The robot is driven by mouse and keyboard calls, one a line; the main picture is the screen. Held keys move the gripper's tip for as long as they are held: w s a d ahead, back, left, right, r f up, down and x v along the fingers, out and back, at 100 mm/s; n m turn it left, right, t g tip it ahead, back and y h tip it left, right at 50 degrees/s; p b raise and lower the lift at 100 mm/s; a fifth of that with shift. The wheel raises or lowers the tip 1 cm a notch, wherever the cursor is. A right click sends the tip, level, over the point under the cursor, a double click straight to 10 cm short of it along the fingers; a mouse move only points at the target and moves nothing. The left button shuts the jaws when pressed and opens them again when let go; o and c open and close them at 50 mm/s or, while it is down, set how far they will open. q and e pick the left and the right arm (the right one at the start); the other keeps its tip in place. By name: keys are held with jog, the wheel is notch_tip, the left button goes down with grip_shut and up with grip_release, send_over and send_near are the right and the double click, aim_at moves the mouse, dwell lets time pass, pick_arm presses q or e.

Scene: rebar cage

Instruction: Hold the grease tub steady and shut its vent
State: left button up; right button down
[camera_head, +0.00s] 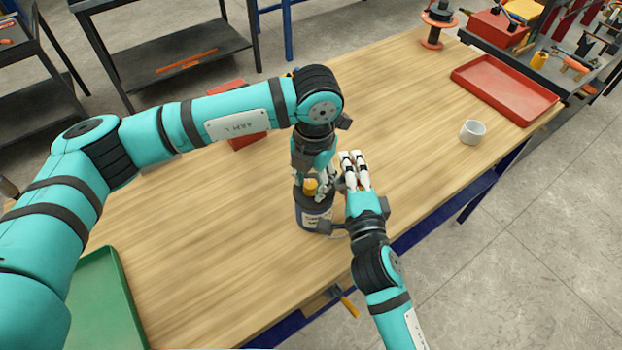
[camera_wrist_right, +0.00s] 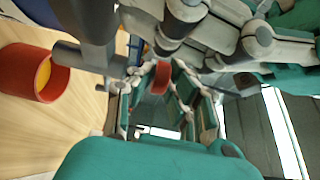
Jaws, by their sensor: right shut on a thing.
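The grease tub (camera_head: 310,216), dark with a pale label, stands upright on the table under both hands. A yellow-orange cap (camera_head: 310,187) shows on its top; I cannot tell the vent's position. My left gripper (camera_head: 318,186) points down at the tub's top beside the cap, and whether its fingers are closed is unclear. Much of the tub is hidden.
A red tray (camera_head: 468,80) and a white cup (camera_head: 472,132) sit on the right of the table. A green tray (camera_head: 122,290) is at the left front.

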aim_at(313, 185)
pick_arm(q)
jog(key=shift+o, duration=0.8)
notch_tip(313, 185, up, 12)
jog(key=shift+s+d, duration=0.15)
jog(key=shift+d, duration=0.05)
pick_arm(e)
jog(key=c, duration=1.2)
grip_release()
jog(key=shift+c, duration=0.2)
jog(key=shift+f, duration=0.1)
